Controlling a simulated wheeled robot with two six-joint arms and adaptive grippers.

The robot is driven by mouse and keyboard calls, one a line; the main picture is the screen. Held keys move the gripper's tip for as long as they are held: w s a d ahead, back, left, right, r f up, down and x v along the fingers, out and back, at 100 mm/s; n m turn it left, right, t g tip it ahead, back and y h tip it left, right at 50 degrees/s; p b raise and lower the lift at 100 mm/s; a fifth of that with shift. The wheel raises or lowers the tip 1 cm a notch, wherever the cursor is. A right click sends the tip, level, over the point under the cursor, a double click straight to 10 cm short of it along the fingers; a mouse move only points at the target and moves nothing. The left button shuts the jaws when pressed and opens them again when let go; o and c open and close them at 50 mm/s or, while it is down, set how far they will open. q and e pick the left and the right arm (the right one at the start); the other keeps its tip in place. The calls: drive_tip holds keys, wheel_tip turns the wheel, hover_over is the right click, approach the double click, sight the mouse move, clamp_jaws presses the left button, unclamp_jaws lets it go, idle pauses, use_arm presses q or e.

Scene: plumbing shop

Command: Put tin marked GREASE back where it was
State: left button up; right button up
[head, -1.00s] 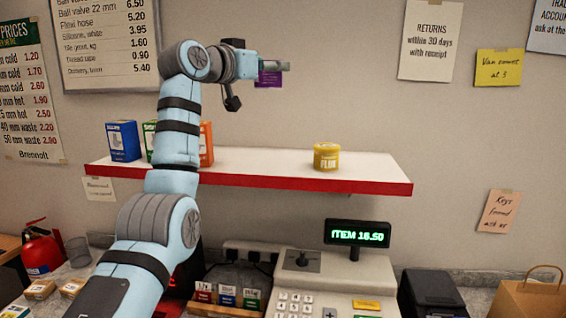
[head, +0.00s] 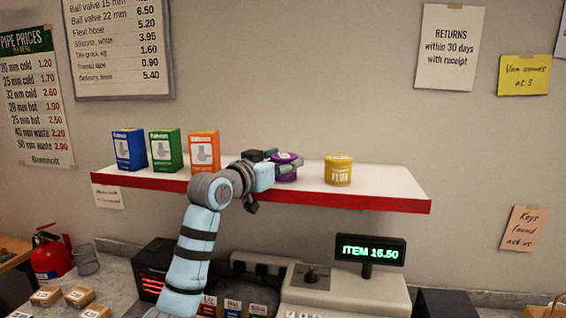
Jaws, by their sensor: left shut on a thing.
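A purple tin (head: 286,171) is in the fingers of my left gripper (head: 290,164), at the shelf (head: 385,199) between the orange box and the yellow tin. The gripper is shut on it. The tin is upright and partly hidden by the fingers; its label cannot be read. It looks to be at shelf-top height, but I cannot tell whether it touches the shelf. A yellow tin (head: 338,170) stands on the shelf to its right. My right gripper is not in view.
Blue (head: 129,150), green (head: 166,150) and orange (head: 204,151) boxes stand on the shelf left of the gripper. The shelf right of the yellow tin is clear. Below are a till display (head: 370,250), a card terminal area and a fire extinguisher (head: 50,256).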

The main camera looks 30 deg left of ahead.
use_arm(q)
drive_tip(key=shift+s, duration=0.7)
drive_tip(key=o, duration=1.1)
drive_tip(key=shift+o, duration=0.8)
drive_tip(key=shift+w+f, duration=0.1)
drive_tip(key=shift+w, duration=0.25)
drive_tip(key=shift+r, duration=0.25)
drive_tip(key=s+a+b, duration=0.1)
drive_tip(key=s+b, duration=0.3)
drive_tip(key=s, duration=0.8)
drive_tip(key=shift+a, duration=0.35)
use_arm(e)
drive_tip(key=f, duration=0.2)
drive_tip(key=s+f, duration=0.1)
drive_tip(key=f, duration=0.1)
